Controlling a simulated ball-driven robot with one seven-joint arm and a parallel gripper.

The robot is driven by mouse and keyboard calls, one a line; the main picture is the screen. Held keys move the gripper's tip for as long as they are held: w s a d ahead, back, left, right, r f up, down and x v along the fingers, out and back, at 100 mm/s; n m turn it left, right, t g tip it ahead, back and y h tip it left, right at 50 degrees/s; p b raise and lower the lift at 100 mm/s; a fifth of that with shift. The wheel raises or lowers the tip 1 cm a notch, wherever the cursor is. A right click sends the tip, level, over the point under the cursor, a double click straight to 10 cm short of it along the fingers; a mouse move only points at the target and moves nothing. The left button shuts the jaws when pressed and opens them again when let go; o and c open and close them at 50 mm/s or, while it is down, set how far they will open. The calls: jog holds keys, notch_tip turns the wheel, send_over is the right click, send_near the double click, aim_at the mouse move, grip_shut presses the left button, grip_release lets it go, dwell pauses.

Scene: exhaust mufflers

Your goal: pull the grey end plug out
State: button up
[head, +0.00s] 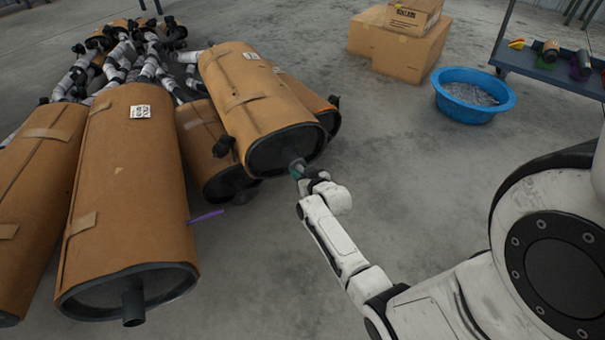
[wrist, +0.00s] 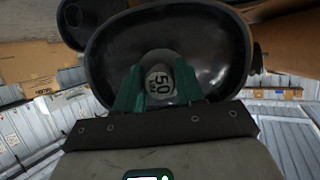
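The grey end plug (wrist: 160,84), marked "50", sits at the middle of the black end cap (wrist: 222,50) of a brown-wrapped muffler (head: 245,95). The end cap fills the upper part of the wrist view. In the head view, the small grey plug (head: 296,163) sticks out of the muffler's near end. My gripper (wrist: 159,82) has one green finger on each side of the plug, both close against it with no clear gap. In the head view, my gripper (head: 298,173) is at that end, and the wrist partly hides it.
Several brown-wrapped mufflers (head: 125,190) lie at the left, one close under the plugged one. A purple strip (head: 206,216) shows beside them. A blue tub (head: 472,112), cardboard boxes (head: 410,52) and a cart (head: 545,68) stand at the back right. The middle floor is clear.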

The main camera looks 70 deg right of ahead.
grip_shut()
jog(key=s+a+p, duration=0.2)
jog(key=s+a, duration=0.2)
jog(key=s, duration=0.1)
jog(key=shift+a, duration=0.3)
dwell(1.3)
jog(key=shift+s+r, duration=0.1)
dwell(0.7)
